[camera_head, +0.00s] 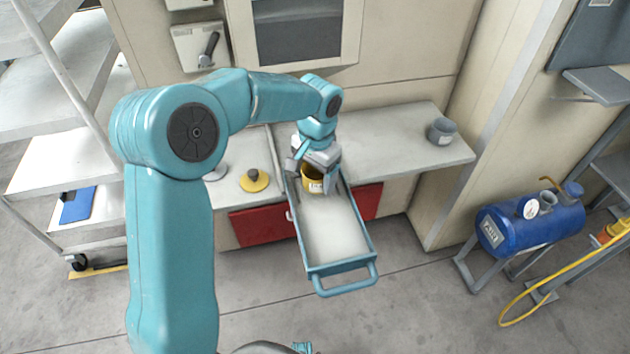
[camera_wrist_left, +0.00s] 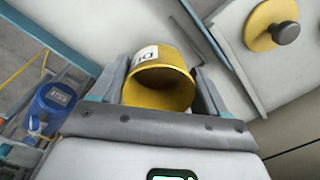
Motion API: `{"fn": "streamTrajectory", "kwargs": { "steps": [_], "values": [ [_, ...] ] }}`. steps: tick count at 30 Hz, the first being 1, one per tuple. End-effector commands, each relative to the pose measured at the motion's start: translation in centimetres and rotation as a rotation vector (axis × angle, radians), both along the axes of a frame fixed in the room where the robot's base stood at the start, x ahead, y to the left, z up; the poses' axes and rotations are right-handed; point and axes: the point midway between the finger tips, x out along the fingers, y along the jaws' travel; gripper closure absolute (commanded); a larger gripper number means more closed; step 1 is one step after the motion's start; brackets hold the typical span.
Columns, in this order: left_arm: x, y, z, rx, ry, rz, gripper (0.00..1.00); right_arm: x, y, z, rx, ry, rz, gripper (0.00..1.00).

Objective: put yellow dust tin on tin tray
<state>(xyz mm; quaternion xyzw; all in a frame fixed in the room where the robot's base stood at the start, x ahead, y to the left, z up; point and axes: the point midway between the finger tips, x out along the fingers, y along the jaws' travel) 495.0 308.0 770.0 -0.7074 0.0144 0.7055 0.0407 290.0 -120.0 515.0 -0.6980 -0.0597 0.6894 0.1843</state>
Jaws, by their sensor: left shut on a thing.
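The yellow dust tin (camera_head: 312,181) is between the fingers of my left gripper (camera_head: 316,178), which is shut on it. In the left wrist view the tin (camera_wrist_left: 160,84) shows its open mouth, a white label and a finger on either side. The tin is at the far end of the teal-rimmed tin tray (camera_head: 340,267); I cannot tell whether it touches the tray's pale floor. The rest of the tray is empty.
A yellow lid with a dark knob (camera_head: 254,180) lies on the counter left of the tray. A grey pot (camera_head: 441,131) stands on the counter (camera_head: 400,145) at the right. A blue tank (camera_head: 530,228) stands farther right. Shelves (camera_head: 60,100) are at the left.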

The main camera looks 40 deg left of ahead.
Motion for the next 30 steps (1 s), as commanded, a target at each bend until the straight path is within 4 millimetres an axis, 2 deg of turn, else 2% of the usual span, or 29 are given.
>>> {"fn": "streamTrajectory", "kwargs": {
  "steps": [1, 3, 15, 16, 18, 25, 28, 30],
  "values": [
    [0.0, 0.0, -1.0, 0.0, 0.002, 0.0, 0.6, 0.0, 0.0, -0.4, 0.0, 0.0, 0.0, 0.57],
    [0.0, 0.0, -1.6, -0.001, 0.001, 0.0, 0.6, 0.0, 0.0, -0.4, 0.0, 0.0, 0.0, 0.57],
    [0.0, 0.0, -2.2, 0.0, 0.0, 0.0, 0.6, 0.0, 0.0, -0.7, 0.0, 0.0, 0.0, 0.57],
    [0.0, 0.0, -2.1, 0.0, 0.0, 0.0, 0.19, 0.0, 0.0, -0.6, 0.0, 0.0, 0.0, 0.57],
    [0.0, 0.0, -2.1, 0.0, 0.0, 0.0, 0.0, 0.0, 0.0, -0.5, 0.0, 0.0, 0.0, 0.57],
    [0.0, 0.0, -1.9, 0.0, 0.0, 0.0, 0.0, 0.0, 0.0, -0.5, 0.0, 0.0, 0.0, 0.57],
    [0.1, 0.0, -1.1, 0.0, -0.003, 0.0, 0.0, 0.0, 0.0, -0.1, 0.0, 0.0, 0.0, 0.57],
    [0.1, -0.1, 0.1, 0.001, -0.004, 0.0, 0.0, 0.0, 0.0, 0.2, 0.0, 0.0, 0.0, 0.57]
  ]
}}
